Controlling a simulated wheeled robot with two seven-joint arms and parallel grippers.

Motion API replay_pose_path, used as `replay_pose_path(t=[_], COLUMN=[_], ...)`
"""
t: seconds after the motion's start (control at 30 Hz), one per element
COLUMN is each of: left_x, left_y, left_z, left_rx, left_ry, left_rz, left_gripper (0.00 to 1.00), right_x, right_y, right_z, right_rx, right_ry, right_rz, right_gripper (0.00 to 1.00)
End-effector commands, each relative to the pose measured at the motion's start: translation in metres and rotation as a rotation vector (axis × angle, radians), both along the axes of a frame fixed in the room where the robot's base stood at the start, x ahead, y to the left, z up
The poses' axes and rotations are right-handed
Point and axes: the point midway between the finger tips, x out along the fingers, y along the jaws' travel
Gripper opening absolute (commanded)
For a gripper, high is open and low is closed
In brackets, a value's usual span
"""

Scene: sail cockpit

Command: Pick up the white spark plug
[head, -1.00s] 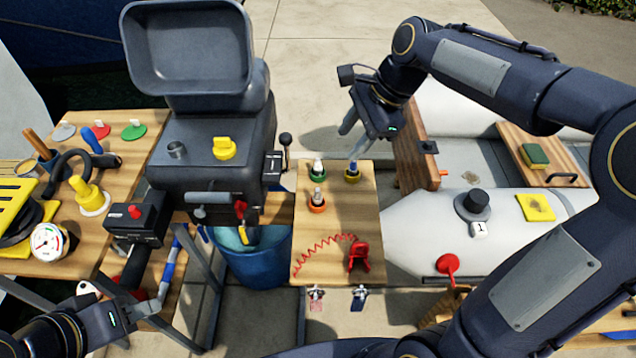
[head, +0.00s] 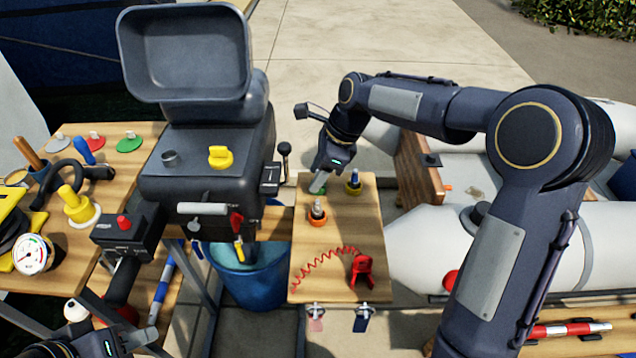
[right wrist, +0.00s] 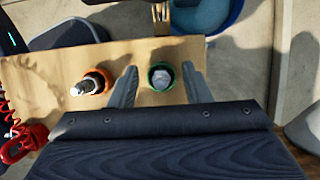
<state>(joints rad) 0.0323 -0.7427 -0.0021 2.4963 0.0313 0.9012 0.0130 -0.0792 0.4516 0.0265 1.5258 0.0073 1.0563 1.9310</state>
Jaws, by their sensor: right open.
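The white spark plug (right wrist: 161,78) stands in a green ring holder (right wrist: 151,70) on a small wooden board (head: 336,283). In the right wrist view its pale hex top shows between my two open fingers. My right gripper (right wrist: 158,87) is open above it, with one finger on either side; I cannot tell if they touch it. In the head view my right gripper (head: 319,184) covers most of the plug and holder. My left gripper (head: 143,339) is at the bottom left, far from the board, and its jaw opening is unclear.
A red clip (head: 362,272) with a coiled red cord lies on the board's front. The dark outboard motor (head: 208,150) stands to the left.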

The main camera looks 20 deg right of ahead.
Motion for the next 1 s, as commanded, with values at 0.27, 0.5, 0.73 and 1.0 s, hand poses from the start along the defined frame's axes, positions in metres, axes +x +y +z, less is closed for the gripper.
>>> replay_pose_path(t=[0.27,0.5,0.73,1.0], left_x=[0.0,0.0,0.0,0.0], left_y=[0.0,0.0,0.0,0.0], left_z=[0.0,0.0,0.0,0.003], left_rx=[0.0,0.0,0.0,0.0], left_ry=[0.0,0.0,0.0,0.0], left_rz=[0.0,0.0,0.0,0.0], left_gripper=[0.36,0.36,0.36,0.36], right_x=[0.0,0.0,0.0,0.001], right_y=[0.0,0.0,0.0,0.0], right_z=[0.0,0.0,0.0,0.012], right_rx=[0.0,0.0,0.0,0.0], right_ry=[0.0,-0.001,-0.001,-0.002], right_rz=[0.0,0.0,0.0,0.0], right_gripper=[0.34,0.03,0.0,0.0])
